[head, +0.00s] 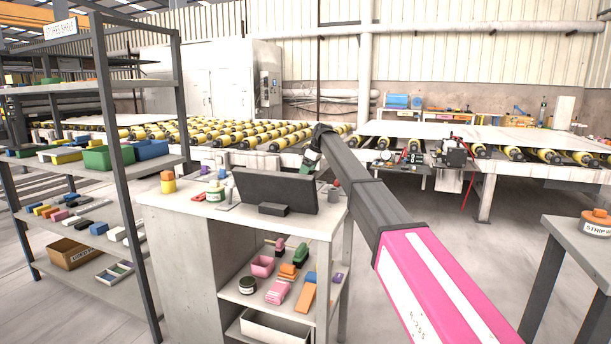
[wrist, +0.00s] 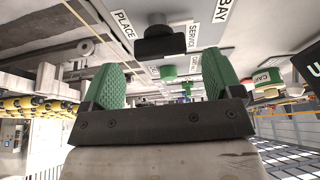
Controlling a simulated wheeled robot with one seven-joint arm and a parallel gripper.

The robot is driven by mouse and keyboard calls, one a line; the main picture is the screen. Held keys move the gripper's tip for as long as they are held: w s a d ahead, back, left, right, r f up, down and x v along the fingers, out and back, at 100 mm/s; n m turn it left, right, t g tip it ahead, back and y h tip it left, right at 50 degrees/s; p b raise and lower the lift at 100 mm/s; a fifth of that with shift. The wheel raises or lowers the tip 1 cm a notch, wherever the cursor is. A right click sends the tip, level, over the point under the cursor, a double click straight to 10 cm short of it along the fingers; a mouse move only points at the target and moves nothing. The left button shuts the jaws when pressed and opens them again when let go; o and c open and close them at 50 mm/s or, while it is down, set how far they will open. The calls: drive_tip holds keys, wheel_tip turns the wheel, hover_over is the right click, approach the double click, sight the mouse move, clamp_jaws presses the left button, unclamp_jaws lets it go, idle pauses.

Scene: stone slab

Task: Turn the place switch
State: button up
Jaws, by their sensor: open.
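In the wrist view, a black block-shaped handle on a round base (wrist: 167,42) sits on a pale surface. A white PLACE label (wrist: 123,24) is to its left and a SERVICE label (wrist: 192,37) to its right. It looks like the place switch. My gripper (wrist: 158,68) has two green ribbed fingers standing wide apart with nothing held between them. The handle appears beyond the fingertips and apart from them. In the head view, my gripper (head: 311,160) is beside the right end of a dark upright panel (head: 262,188) on the bench; its fingertips are partly hidden.
The grey bench (head: 180,215) carries small bottles and a black block (head: 273,209) before the panel. A shelf rack (head: 115,150) stands at left. A roller conveyor (head: 215,135) runs behind. A side table (head: 575,240) is at right. Floor between bench and table is clear.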

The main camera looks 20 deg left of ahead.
drive_tip(key=shift+x, duration=1.35)
drive_tip(key=c, duration=0.9)
drive_tip(key=shift+m, duration=0.4)
drive_tip(key=m+t, duration=0.1)
drive_tip(key=m, duration=0.2)
drive_tip(key=shift+s+m+t, duration=0.15)
drive_tip(key=shift+m+t, duration=0.15)
drive_tip(key=shift+m+t+h, duration=0.35)
drive_tip(key=shift+m+h, duration=0.1)
drive_tip(key=shift+m, duration=0.7)
drive_tip(key=shift+m+t+h, duration=0.35)
drive_tip(key=shift+m+h, duration=0.1)
drive_tip(key=shift+m, duration=0.7)
